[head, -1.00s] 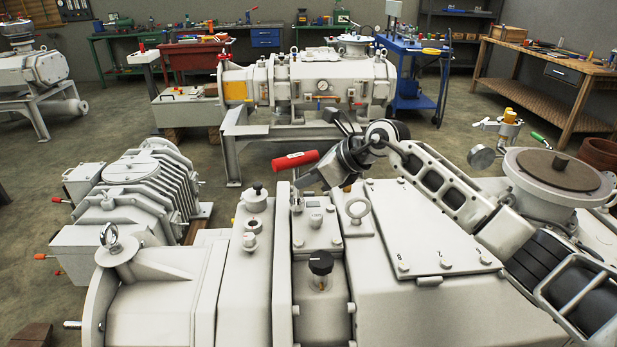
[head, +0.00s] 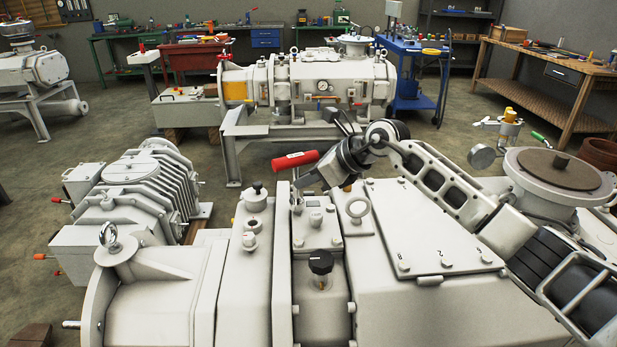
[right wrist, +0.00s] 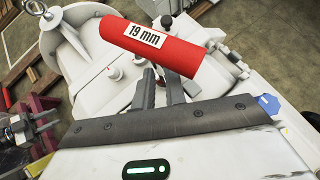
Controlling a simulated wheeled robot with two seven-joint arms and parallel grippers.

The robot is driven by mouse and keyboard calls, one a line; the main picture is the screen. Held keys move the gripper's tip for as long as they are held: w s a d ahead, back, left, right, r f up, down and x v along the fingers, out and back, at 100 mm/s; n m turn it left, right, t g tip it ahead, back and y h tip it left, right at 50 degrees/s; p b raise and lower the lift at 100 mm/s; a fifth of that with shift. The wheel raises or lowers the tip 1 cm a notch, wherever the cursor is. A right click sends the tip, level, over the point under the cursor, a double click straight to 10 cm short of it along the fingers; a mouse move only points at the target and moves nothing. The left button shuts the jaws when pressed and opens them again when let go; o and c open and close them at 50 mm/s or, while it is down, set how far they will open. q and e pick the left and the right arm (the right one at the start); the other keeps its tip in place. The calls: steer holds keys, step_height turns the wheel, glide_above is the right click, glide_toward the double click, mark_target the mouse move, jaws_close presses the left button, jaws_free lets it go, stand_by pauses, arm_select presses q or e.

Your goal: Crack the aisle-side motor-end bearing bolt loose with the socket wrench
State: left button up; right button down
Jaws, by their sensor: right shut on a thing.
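The socket wrench (head: 296,160) shows as a red handle above the near pale grey pump (head: 450,310). In the right wrist view the wrench handle (right wrist: 150,45) carries a "19 mm" label. My right gripper (head: 306,178) is shut on the wrench, over the middle of the pump; its dark fingers (right wrist: 160,88) rise to the handle in the wrist view. The socket end of the wrench is hidden, and I cannot tell whether it touches a bolt. I cannot make out the bearing bolt with certainty. My left gripper is not in view.
A finned motor unit (head: 140,195) stands at the left. Another pump (head: 305,85) stands behind, with open floor between.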

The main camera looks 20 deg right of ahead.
mark_target(308, 158)
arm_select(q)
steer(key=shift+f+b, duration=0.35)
arm_select(e)
steer(key=shift+f, duration=0.55)
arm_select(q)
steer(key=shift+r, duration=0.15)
